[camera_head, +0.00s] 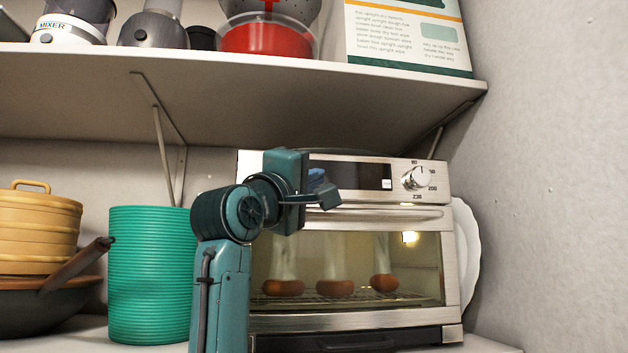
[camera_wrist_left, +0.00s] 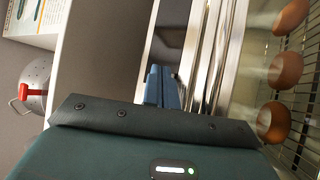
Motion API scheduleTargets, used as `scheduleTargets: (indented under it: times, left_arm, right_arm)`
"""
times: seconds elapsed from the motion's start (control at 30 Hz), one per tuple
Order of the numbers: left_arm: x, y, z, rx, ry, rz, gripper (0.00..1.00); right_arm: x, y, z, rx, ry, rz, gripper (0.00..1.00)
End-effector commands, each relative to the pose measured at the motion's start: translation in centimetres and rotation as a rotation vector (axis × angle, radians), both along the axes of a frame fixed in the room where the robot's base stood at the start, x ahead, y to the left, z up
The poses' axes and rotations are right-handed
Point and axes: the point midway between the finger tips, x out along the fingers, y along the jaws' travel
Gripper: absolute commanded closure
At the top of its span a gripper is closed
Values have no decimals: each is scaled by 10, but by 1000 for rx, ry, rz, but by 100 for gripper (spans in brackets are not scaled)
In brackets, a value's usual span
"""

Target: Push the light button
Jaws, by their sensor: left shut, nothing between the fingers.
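A silver toaster oven (camera_head: 345,320) stands on the lower shelf, with a dark control panel (camera_head: 372,176) above its door handle. A small white square (camera_head: 386,184), possibly the light button, sits at the panel's right end beside a round knob (camera_head: 418,178). A lamp (camera_head: 410,237) glows inside the oven. My left gripper (camera_head: 328,194) is shut and empty, in front of the panel, left of the white square. In the left wrist view its blue fingers (camera_wrist_left: 161,86) lie together by the panel. I cannot tell whether they touch it. My right gripper is not in view.
A ribbed green container (camera_head: 150,275) and a pan (camera_head: 45,305) stand left of the oven. An upper shelf (camera_head: 240,95) hangs above, and a wall (camera_head: 550,190) bounds the right.

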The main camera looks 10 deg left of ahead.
Motion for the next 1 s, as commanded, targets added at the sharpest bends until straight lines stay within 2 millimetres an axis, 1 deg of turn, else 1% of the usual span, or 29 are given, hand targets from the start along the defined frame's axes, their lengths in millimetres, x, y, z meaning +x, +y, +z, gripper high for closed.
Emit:
scheduleTargets:
  times: [0.03,1.0]
  left_arm:
    - [0,2,3,-1,-7,6,100]
    - [9,11,6,-2,-11,15,100]
  right_arm:
    - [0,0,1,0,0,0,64]
    - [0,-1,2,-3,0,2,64]
